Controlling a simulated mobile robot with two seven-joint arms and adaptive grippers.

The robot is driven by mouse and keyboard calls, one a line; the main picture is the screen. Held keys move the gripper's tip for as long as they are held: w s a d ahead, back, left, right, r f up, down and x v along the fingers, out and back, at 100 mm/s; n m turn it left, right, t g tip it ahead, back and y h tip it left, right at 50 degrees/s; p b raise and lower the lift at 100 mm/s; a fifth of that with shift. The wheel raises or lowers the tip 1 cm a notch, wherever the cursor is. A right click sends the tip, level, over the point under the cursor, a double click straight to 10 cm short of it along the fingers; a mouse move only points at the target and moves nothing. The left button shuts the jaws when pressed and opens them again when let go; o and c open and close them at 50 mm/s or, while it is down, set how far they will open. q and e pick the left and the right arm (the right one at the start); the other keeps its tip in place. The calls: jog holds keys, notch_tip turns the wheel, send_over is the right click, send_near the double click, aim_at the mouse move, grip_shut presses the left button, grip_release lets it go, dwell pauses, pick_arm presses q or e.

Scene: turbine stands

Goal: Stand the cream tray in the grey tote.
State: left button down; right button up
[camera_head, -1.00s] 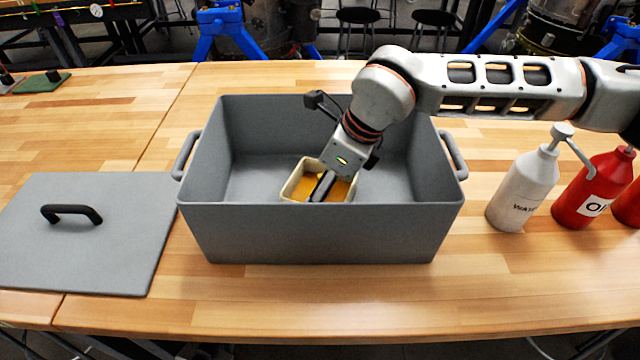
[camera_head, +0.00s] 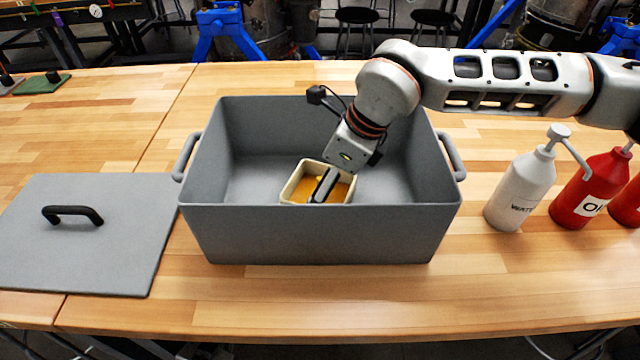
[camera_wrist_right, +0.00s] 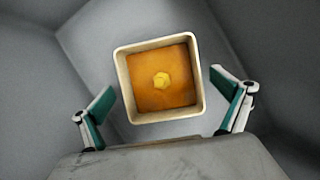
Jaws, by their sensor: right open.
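The cream tray (camera_head: 302,176) is a small square box with an orange-brown inside, and it is inside the grey tote (camera_head: 320,235). My right gripper (camera_head: 322,190) reaches down into the tote at the tray. In the right wrist view my right gripper (camera_wrist_right: 168,104) is open, with one finger on either side of the tray and gaps between. The tray's lower part is hidden by the tote's front wall in the head view. My left gripper is not in view.
The tote's grey lid (camera_head: 110,245) with a black handle lies on the table to the left. A white bottle (camera_head: 520,195) and red bottles (camera_head: 590,190) stand to the right. The table's front (camera_head: 350,300) is clear. The tote walls surround my right gripper.

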jog(key=shift+p+v, duration=0.6)
jog(key=shift+v, duration=1.05)
jog(key=shift+p+v, duration=0.3)
jog(key=shift+v, duration=0.6)
jog(key=shift+r, duration=0.1)
